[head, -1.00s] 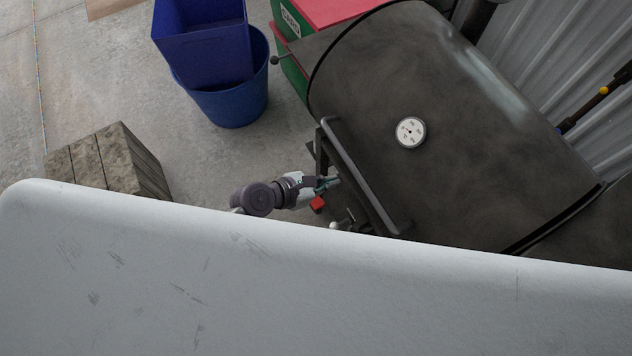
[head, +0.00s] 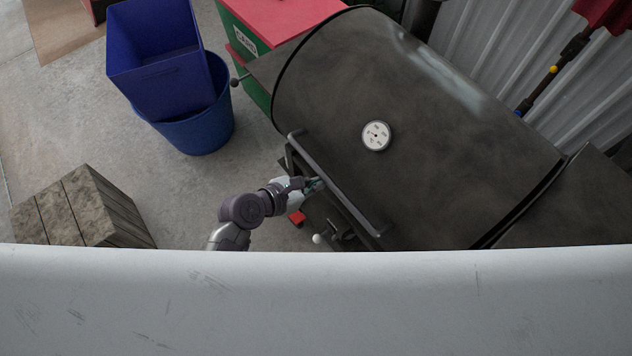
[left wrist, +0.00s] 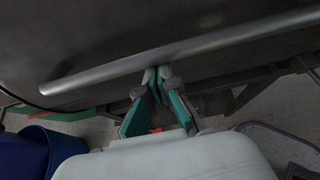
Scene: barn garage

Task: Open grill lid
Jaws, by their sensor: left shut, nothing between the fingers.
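The grill lid (head: 440,110) is a large dark rounded metal cover with a round white dial (head: 376,136); it is down. Its bar handle (head: 337,183) runs along the lid's front edge. My left gripper (head: 316,185) is at the handle, near its middle. In the left wrist view the handle (left wrist: 200,46) crosses above the left gripper (left wrist: 157,76), whose fingertips are together just below the bar, with nothing seen between them. I cannot tell whether the fingertips touch the bar. My right gripper is not in view.
Blue bins (head: 190,105) stand on the concrete floor at the upper left. A stone-like block (head: 85,210) lies at lower left. A corrugated wall (head: 500,55) bounds the right side.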

